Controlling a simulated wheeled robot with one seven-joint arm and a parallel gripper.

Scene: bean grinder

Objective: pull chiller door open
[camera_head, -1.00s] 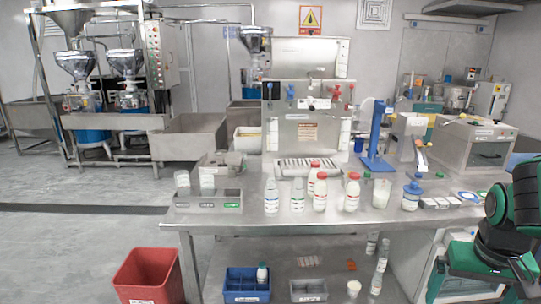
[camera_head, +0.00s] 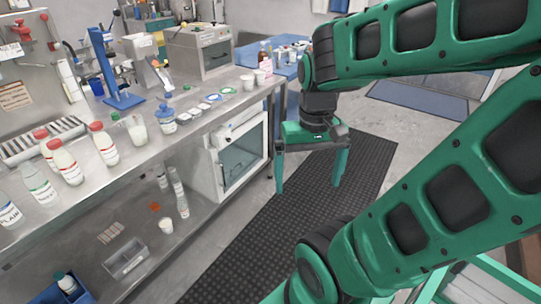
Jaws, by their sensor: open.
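The chiller (camera_head: 210,172) is a white box on the lower shelf at the right end of the steel table. Its door (camera_head: 243,160) has a white frame and a dark glass pane, and it looks shut. The door handle is too small to make out. My gripper (camera_head: 308,188) is open and empty, with green fingers pointing down over the dark floor mat. It is to the right of the chiller door in the picture, apart from it.
The steel table (camera_head: 150,160) carries bottles, a blue stand (camera_head: 118,85) and small dishes near its right end. Bottles and a grey bin (camera_head: 126,258) are on the lower shelf. A black mat (camera_head: 350,165) covers clear floor beside the chiller.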

